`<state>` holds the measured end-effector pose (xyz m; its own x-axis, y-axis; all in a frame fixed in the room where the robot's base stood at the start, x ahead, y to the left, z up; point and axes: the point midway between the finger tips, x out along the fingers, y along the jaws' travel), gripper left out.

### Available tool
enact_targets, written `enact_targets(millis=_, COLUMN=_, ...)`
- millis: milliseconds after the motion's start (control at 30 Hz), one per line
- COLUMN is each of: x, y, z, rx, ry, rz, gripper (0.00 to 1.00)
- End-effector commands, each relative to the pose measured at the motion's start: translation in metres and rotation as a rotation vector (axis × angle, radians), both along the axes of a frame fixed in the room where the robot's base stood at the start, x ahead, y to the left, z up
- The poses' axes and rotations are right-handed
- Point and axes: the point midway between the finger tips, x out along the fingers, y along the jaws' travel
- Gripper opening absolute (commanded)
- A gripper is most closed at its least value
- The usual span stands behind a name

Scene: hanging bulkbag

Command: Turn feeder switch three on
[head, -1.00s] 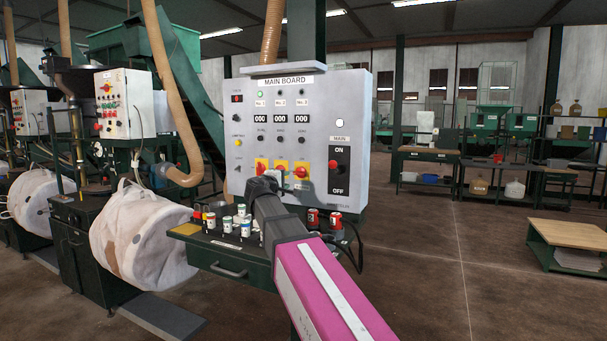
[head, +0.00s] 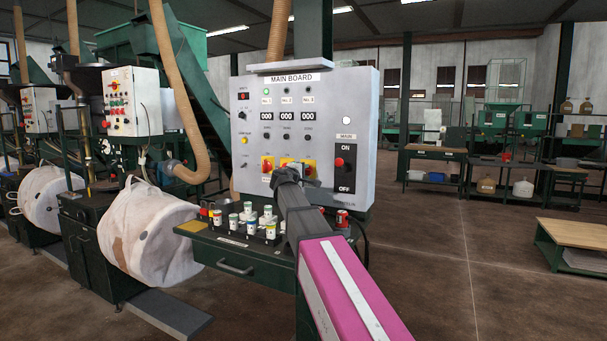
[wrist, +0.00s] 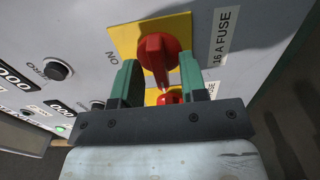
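The grey main board (head: 360,120) carries three red rotary feeder switches on yellow plates in a row. Switch one (head: 267,163) shows clear. My gripper (head: 291,172) is at the right part of that row and hides most of switch three. In the wrist view, my gripper (wrist: 160,72) is open, its green fingers on either side of the nearest red knob, switch three (wrist: 156,48). Small gaps show between knob and fingers. The knob's grip points down the picture, not toward the ON mark at its left. Switch two (wrist: 169,97) shows partly behind it.
A main switch (head: 342,168) with ON and OFF marks is right of the feeder switches. Lamp one (head: 266,91) is lit green; lamps two and three are dark. Below, a green shelf (head: 215,238) holds several small containers. A bulk bag (head: 150,232) hangs at left.

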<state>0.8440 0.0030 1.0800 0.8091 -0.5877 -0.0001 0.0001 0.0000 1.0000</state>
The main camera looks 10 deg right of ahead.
Motion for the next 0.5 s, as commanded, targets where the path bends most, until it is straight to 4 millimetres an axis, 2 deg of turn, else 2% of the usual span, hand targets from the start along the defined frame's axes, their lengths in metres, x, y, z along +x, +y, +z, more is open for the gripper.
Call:
enact_targets(millis=200, x=-0.0001, y=-0.0002, z=0.0, rx=0.0, ry=0.0, rz=0.0, gripper=0.39)
enact_targets(millis=267, x=-0.0001, y=-0.0002, z=0.0, rx=0.0, ry=0.0, rz=0.0, gripper=0.2)
enact_targets(millis=300, x=-0.0001, y=-0.0002, z=0.0, rx=0.0, ry=0.0, rz=0.0, gripper=0.07)
enact_targets(millis=333, x=-0.0001, y=-0.0002, z=0.0001, rx=0.0, ry=0.0, rz=0.0, gripper=0.0)
enact_targets(millis=500, x=-0.0002, y=-0.0001, z=0.0, rx=0.001, ry=-0.001, rz=0.0, gripper=0.0)
